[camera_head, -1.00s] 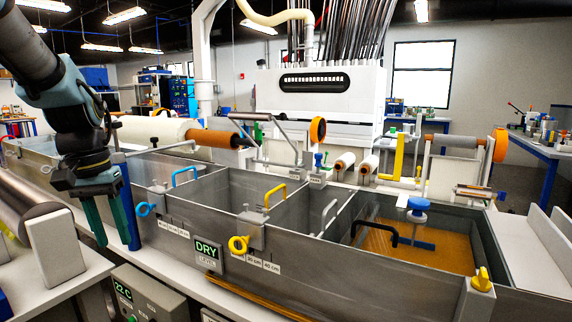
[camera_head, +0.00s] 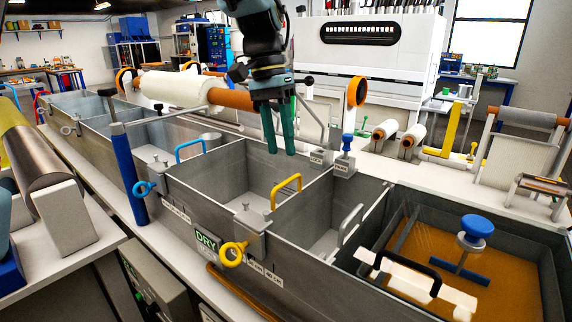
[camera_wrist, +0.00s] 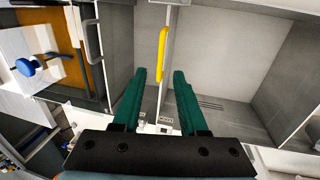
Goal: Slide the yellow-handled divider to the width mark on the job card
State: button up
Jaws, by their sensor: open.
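The yellow-handled divider (camera_head: 290,207) stands upright across the grey bath. Its yellow handle (camera_head: 286,190) is on top, and a clamp with a yellow ring (camera_head: 233,253) sits at the near wall. My gripper (camera_head: 281,152) is open and empty, fingers pointing down, above and behind the handle in the head view. In the wrist view the yellow handle (camera_wrist: 161,52) lies ahead of the open fingertips, roughly in line with the gap between them, and apart from them. Scale labels (camera_head: 265,272) sit on the near wall, partly behind the clamp. I cannot make out a job card.
A blue-handled divider (camera_head: 190,149) stands to the left and a grey-handled one (camera_head: 350,223) to the right. The right compartment holds amber resin (camera_head: 500,285), with a blue knob (camera_head: 477,226) above it. A roller (camera_head: 175,90) lies behind the bath.

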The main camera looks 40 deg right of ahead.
aim_at(287, 180)
notch_tip(287, 180, down, 6)
jog(key=s+p, duration=0.1)
dwell(0.4)
jog(key=shift+r, duration=0.1)
grip_shut()
jog(key=shift+s+d, duration=0.1)
jog(key=shift+s, duration=0.05)
dwell(1.0)
